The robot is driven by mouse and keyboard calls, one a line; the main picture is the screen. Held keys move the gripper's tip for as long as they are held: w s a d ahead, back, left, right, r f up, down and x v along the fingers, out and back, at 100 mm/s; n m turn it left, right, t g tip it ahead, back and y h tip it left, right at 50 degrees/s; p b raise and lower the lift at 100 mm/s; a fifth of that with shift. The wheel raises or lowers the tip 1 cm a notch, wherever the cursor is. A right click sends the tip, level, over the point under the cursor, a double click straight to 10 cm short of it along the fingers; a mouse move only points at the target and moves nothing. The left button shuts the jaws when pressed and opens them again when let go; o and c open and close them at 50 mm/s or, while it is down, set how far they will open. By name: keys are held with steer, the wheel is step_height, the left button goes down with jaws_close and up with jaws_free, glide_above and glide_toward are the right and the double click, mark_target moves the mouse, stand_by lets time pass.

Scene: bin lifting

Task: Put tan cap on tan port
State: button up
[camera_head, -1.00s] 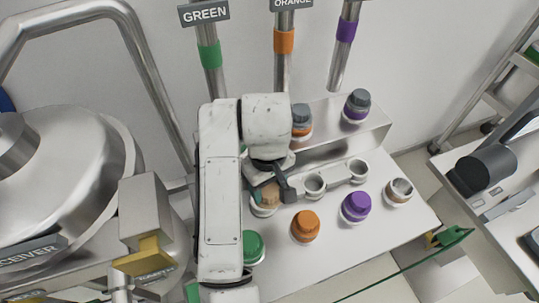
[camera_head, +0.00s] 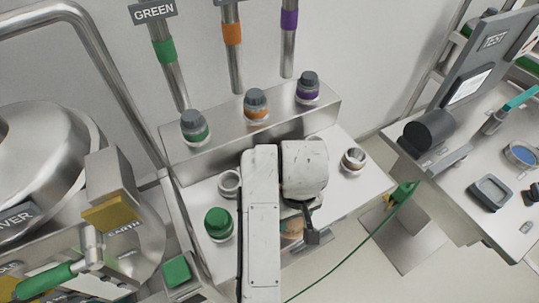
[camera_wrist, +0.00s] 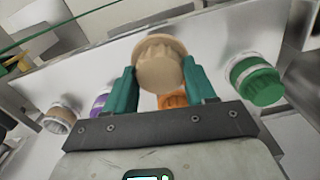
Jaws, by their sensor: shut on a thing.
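The tan cap (camera_wrist: 160,65) is a ribbed round cap held between the teal fingers of my gripper (camera_wrist: 161,76) in the wrist view. In the head view the cap (camera_head: 291,229) shows partly below my arm, near the table's front edge, and my gripper (camera_head: 298,222) is largely hidden by my arm. An uncapped white port with a brownish band (camera_head: 353,160) stands at the right end of the table, apart from the gripper. It also shows at the left of the wrist view (camera_wrist: 59,119). This looks like the tan port.
A green-capped jar (camera_head: 219,224) stands left of my arm. Orange (camera_wrist: 173,99) and purple (camera_wrist: 98,103) caps show in the wrist view. An empty white ring (camera_head: 229,183) is near the raised shelf (camera_head: 232,150), which carries several grey-topped jars. My arm hides the table's middle.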

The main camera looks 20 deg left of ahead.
steer(key=w+d+f+m, duration=0.1)
steer(key=d+f+m, duration=0.3)
steer(key=d, duration=0.9)
steer(key=w+d+f+m, duration=0.1)
steer(key=d+f+m, duration=0.3)
steer(key=d, duration=0.9)
steer(key=shift+f+m, duration=0.3)
steer(key=shift+f, duration=0.15)
